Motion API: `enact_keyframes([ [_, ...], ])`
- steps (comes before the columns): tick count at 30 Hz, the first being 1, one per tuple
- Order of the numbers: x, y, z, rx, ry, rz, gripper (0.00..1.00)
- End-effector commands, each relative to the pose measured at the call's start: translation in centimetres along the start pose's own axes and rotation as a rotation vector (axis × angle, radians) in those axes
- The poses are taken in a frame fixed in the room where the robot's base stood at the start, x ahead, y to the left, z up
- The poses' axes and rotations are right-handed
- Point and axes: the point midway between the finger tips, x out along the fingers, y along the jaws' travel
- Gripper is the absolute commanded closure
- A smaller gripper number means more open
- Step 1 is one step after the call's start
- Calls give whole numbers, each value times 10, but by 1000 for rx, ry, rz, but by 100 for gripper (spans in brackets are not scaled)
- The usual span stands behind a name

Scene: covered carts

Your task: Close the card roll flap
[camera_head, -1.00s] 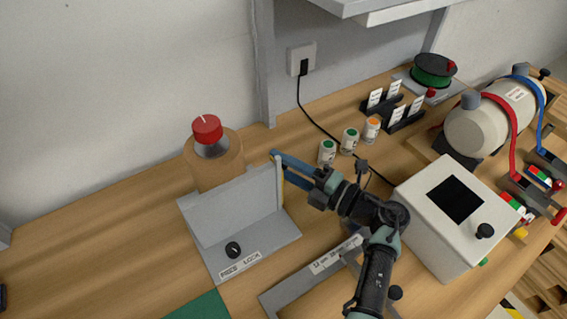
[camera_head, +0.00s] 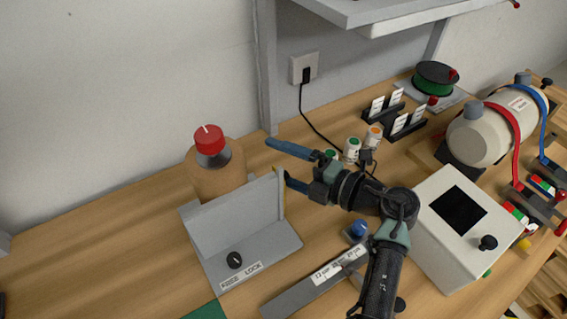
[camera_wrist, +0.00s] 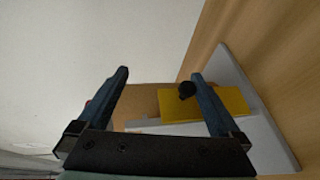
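A brown cardboard-coloured roll (camera_head: 213,181) stands upright behind a grey unit, with a red-topped cap (camera_head: 208,139) on it. The unit has an upright grey panel (camera_head: 235,217) and a flat base plate (camera_head: 268,250) with a black knob (camera_head: 235,260). I cannot tell surely which part is the flap. A yellow face (camera_wrist: 235,101) with a dark knob (camera_wrist: 186,90) shows between and beside my fingers in the wrist view. My gripper (camera_head: 277,159) is open and empty, its blue fingers at the panel's right edge. Contact is unclear.
A white box (camera_head: 450,215) with a dark screen stands right of my arm. A grey labelled bar (camera_head: 300,290) lies in front. Small jars (camera_head: 352,147) and card holders (camera_head: 408,122) stand behind. The table left of the unit is clear.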

Motion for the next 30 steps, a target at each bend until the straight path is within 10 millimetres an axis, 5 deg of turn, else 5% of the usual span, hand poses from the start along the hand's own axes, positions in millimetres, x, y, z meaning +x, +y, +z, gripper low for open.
enact_keyframes([
  [1,-17,69,5,-22,2,186,44],
  [7,-19,73,6,-22,0,187,44],
  [10,-19,73,6,-23,-1,187,44],
  [11,-7,10,7,-11,-24,-15,46],
  [30,-44,2,3,-11,-16,-19,47],
])
